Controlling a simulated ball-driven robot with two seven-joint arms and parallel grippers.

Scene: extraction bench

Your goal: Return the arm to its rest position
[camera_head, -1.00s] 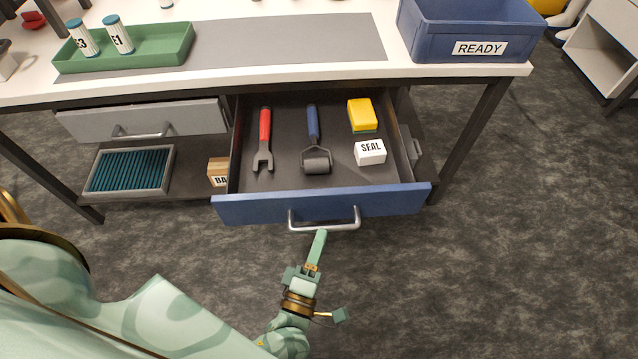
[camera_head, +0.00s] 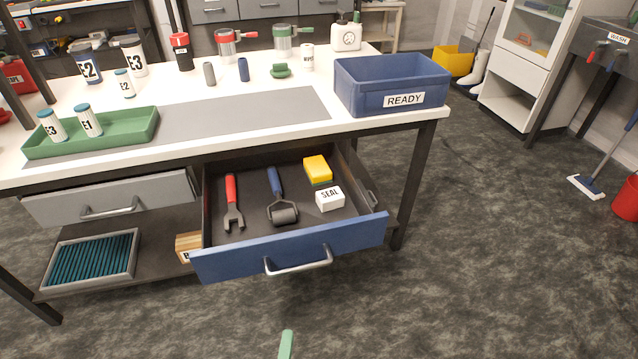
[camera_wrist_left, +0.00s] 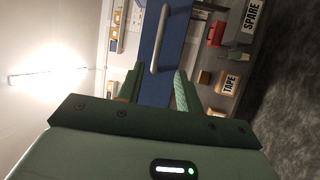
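The blue-fronted drawer (camera_head: 290,250) stands pulled out from the bench, with its silver handle (camera_head: 299,265) on the front. Only a green tip of my left gripper (camera_head: 286,345) shows at the bottom edge of the head view, below and apart from the handle. In the left wrist view my left gripper (camera_wrist_left: 156,88) has its two fingers apart with nothing held between them. The drawer handle (camera_wrist_left: 160,40) is beyond the fingertips there. My right gripper is not in view.
The drawer holds a red-handled fork tool (camera_head: 232,205), a blue-handled roller (camera_head: 279,200), a yellow block (camera_head: 317,169) and a white SEAL box (camera_head: 329,198). A blue READY crate (camera_head: 390,85) sits on the bench top.

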